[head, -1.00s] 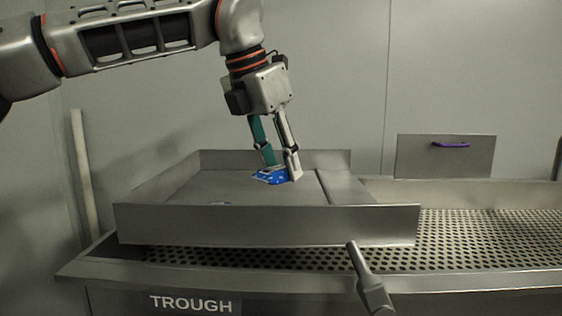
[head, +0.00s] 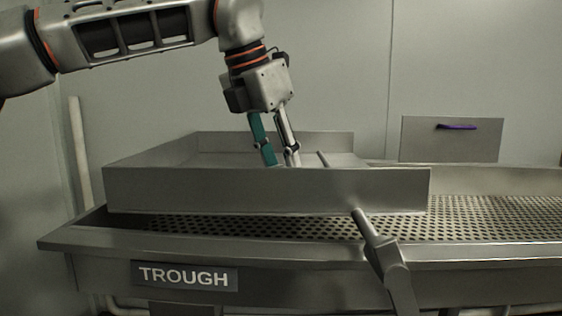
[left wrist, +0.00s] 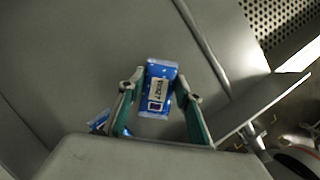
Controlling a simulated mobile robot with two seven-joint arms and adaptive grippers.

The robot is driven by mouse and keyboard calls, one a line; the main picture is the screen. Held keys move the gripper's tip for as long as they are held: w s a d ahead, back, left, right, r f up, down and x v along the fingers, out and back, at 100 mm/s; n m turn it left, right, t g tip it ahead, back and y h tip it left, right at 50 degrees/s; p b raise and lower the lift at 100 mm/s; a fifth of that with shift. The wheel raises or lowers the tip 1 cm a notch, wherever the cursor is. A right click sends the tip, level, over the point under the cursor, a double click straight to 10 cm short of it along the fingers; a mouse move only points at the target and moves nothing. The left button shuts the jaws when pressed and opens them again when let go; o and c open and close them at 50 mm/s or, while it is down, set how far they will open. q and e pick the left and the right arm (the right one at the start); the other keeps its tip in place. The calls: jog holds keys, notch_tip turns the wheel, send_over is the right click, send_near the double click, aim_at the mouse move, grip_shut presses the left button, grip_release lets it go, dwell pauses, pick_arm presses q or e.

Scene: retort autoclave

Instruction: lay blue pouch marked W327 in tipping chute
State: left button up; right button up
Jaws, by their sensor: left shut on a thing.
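The tipping chute (head: 260,190) is a shallow grey metal tray above the trough. My left gripper (head: 281,163) reaches down into it, and its fingertips dip behind the front wall. In the left wrist view, my left gripper (left wrist: 158,98) is shut on a blue pouch (left wrist: 152,69) with a white label, too small to read surely. The pouch is low over the chute's floor (left wrist: 110,40); I cannot tell whether it touches. In the head view the front wall hides it. Another blue item (left wrist: 98,122) shows partly behind the left finger. My right gripper is not in view.
A perforated trough deck (head: 480,215) runs below and to the right. A lever (head: 380,245) sticks out in front of the chute. A panel (head: 450,140) with a purple handle stands at the back right. The TROUGH sign (head: 185,275) is on the front.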

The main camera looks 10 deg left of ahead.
pick_arm(q)
jog(key=shift+f, duration=0.6)
jog(key=o, duration=1.3)
jog(key=shift+c, duration=0.2)
